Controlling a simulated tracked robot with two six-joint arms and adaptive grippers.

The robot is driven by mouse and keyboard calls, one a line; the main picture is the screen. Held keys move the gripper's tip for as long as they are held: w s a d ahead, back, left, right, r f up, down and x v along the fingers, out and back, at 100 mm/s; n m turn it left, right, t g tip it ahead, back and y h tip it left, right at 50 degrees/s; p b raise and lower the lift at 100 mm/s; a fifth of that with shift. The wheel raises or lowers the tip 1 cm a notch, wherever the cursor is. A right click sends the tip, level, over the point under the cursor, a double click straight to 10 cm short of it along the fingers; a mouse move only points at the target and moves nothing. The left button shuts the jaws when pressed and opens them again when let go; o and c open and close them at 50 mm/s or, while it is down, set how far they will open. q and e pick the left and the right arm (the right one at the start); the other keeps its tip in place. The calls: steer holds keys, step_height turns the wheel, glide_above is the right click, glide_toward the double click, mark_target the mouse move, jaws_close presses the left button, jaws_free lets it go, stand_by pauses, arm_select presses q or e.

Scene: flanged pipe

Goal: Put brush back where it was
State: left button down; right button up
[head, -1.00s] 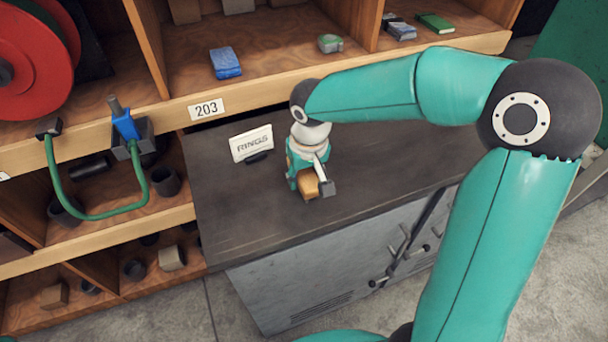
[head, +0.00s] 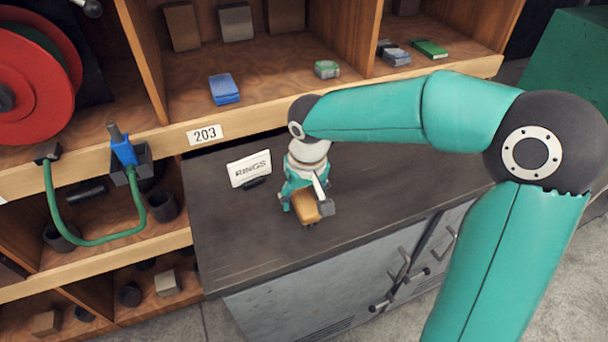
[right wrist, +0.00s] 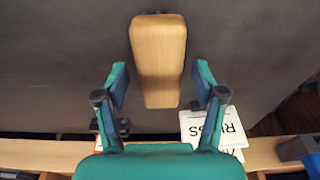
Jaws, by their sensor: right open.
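The brush shows as a tan wooden block (head: 304,209) on the dark counter top (head: 375,185), in front of the RINGS sign. In the right wrist view the brush (right wrist: 158,55) lies between the two fingers. My right gripper (head: 305,201) is open above and around the near part of the brush. In the right wrist view a gap shows on each side between the fingers of the gripper (right wrist: 160,82) and the wood. The bristles are hidden. My left gripper is out of view.
The RINGS sign (head: 249,169) stands close behind the gripper. A shelf with label 203 (head: 205,134) runs behind the counter and holds a blue sponge-like block (head: 224,89). A green hose (head: 95,240) hangs at left. The counter right of the brush is clear.

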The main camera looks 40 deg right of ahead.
mark_target(306, 203)
step_height(306, 203, up, 10)
steer(key=s, duration=0.1)
steer(key=shift+s+a, duration=0.2)
steer(key=shift+s, duration=0.05)
steer(key=shift+f, duration=0.1)
